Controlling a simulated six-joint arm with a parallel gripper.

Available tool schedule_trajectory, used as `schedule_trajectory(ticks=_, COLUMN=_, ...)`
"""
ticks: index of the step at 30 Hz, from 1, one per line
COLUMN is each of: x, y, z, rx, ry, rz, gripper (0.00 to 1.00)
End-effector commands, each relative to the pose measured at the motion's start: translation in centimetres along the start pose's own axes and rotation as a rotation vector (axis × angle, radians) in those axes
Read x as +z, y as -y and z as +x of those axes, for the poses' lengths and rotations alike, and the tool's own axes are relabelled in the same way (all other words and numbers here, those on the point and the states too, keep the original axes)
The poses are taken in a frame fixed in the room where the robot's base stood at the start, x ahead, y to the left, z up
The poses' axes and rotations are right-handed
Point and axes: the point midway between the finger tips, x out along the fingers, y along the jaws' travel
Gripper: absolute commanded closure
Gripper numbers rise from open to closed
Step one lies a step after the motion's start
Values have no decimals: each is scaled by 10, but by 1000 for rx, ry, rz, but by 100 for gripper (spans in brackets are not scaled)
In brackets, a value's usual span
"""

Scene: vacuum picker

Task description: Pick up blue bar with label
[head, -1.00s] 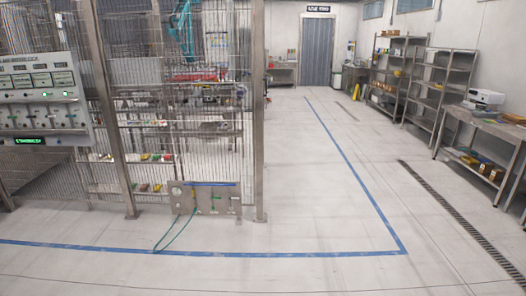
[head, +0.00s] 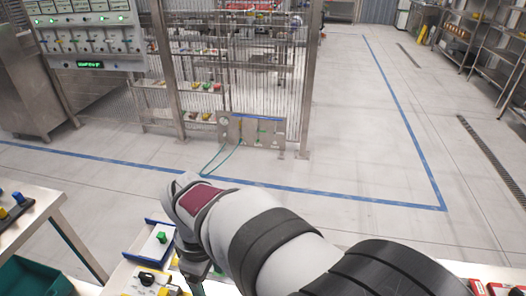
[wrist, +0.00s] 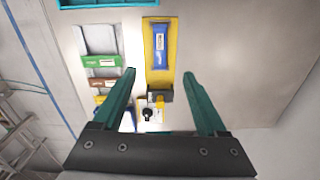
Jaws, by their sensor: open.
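The blue bar (wrist: 161,48) with a pale label lies lengthwise on a yellow tray (wrist: 150,80) in the wrist view. My gripper (wrist: 159,74) is open and empty, its two teal fingers spread wide. The fingertips point toward the tray, one on each side of it in the picture, and the bar shows beyond them, apart from both. In the head view I cannot make out the bar, and my arm covers much of the table there.
A green bar (wrist: 101,61) and a brown bar (wrist: 103,82) lie left of the yellow tray. A black knob (wrist: 148,113) stands near its lower end. A teal bin (head: 32,278) is at lower left. Bare surface (wrist: 225,50) lies right of the tray.

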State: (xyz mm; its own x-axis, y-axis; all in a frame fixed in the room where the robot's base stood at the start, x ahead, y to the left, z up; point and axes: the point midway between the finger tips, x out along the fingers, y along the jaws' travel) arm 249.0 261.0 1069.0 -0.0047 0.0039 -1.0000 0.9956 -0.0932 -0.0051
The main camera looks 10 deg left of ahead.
Motion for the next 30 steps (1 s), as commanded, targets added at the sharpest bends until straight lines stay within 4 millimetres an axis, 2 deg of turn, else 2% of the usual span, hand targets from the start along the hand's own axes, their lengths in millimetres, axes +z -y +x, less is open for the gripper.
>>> schedule_trajectory(ticks=1, x=-11, y=3, z=7, rx=2, ry=4, rz=-65, gripper=25)
schedule_trajectory(ticks=3, x=-16, y=4, z=20, rx=4, ry=7, rz=-102, gripper=25)
schedule_trajectory(ticks=9, x=-14, y=4, z=77, rx=2, ry=8, rz=-98, gripper=25)
schedule_trajectory(ticks=12, x=-14, y=4, z=99, rx=2, ry=7, rz=-95, gripper=25)
schedule_trajectory(ticks=17, x=-12, y=3, z=119, rx=4, ry=6, rz=-95, gripper=25)
schedule_trajectory(ticks=21, x=-8, y=1, z=148, rx=3, ry=7, rz=-94, gripper=25)
schedule_trajectory(ticks=24, x=-9, y=1, z=162, rx=5, ry=5, rz=-94, gripper=25)
schedule_trajectory(ticks=30, x=-9, y=0, z=164, rx=7, ry=3, rz=-92, gripper=25)
